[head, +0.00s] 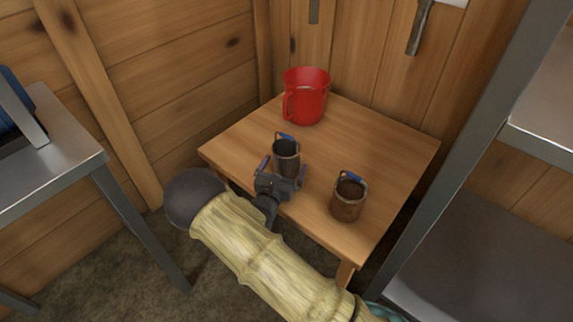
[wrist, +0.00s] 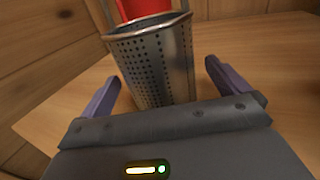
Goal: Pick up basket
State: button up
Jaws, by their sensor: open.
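The basket (head: 287,152) is a dark grey, perforated metal cylinder with a blue-gripped handle, standing upright on the small wooden table. In the wrist view the basket (wrist: 155,62) fills the upper middle, with its rim and holes plain to see. My gripper (head: 282,172) is at the near side of the basket in the head view. In the wrist view my gripper (wrist: 159,84) is open, with one purple finger to the left of the basket and one to its right. Both fingers look apart from the wall of the basket.
A red pitcher (head: 305,97) stands behind the basket near the table's back corner. A brown rusty pail (head: 348,199) with a blue-gripped handle stands to the right. The wooden table (head: 390,140) is bare at its right side. Metal shelving (head: 455,150) rises at the right.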

aim_at(284, 153)
jog(key=shift+w, duration=0.25)
dwell(0.3)
jog(key=c, duration=1.1)
jog(key=shift+r, duration=0.1)
notch_tip(284, 153, up, 10)
jog(key=p, duration=0.6)
